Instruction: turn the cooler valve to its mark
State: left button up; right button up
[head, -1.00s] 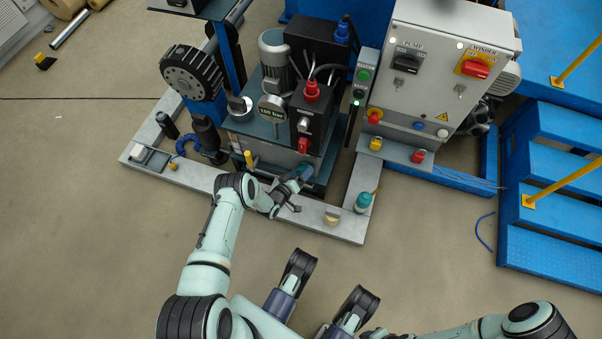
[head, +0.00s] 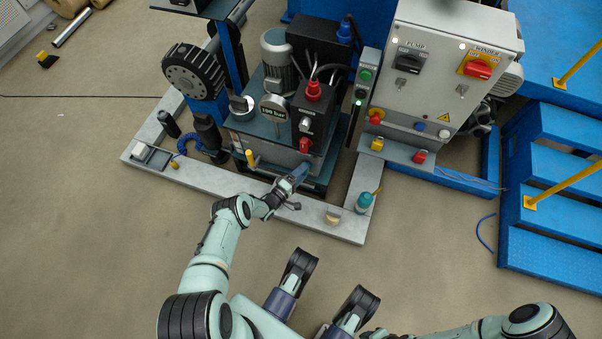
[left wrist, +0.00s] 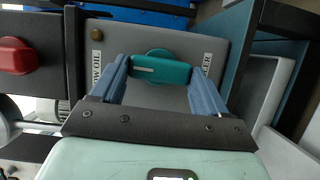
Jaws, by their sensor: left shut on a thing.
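The cooler valve's teal handle (left wrist: 162,70) is on a grey panel in the left wrist view, lying nearly crosswise in the picture. My left gripper (left wrist: 156,78) is shut on it, one blue finger against each end. A label ending in "LER" is partly hidden by the right finger; a clear mark for the valve cannot be made out. In the head view my left gripper (head: 291,181) is at the front of the machine's low grey tank, and hides the handle. My right gripper is outside the views.
A red knob (left wrist: 16,56) sits left of the valve in the left wrist view. The machine's pale base frame (head: 215,178) runs below my left wrist. A teal-topped bottle (head: 364,201) stands on the frame to the right. The floor in front is open.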

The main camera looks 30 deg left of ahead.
pick_arm(q)
jog(key=shift+w+a+r+n, duration=0.1)
jog(key=shift+w+n, duration=0.05)
jog(key=shift+n, duration=0.15)
jog(key=o, duration=1.1)
jog(key=shift+c, duration=0.2)
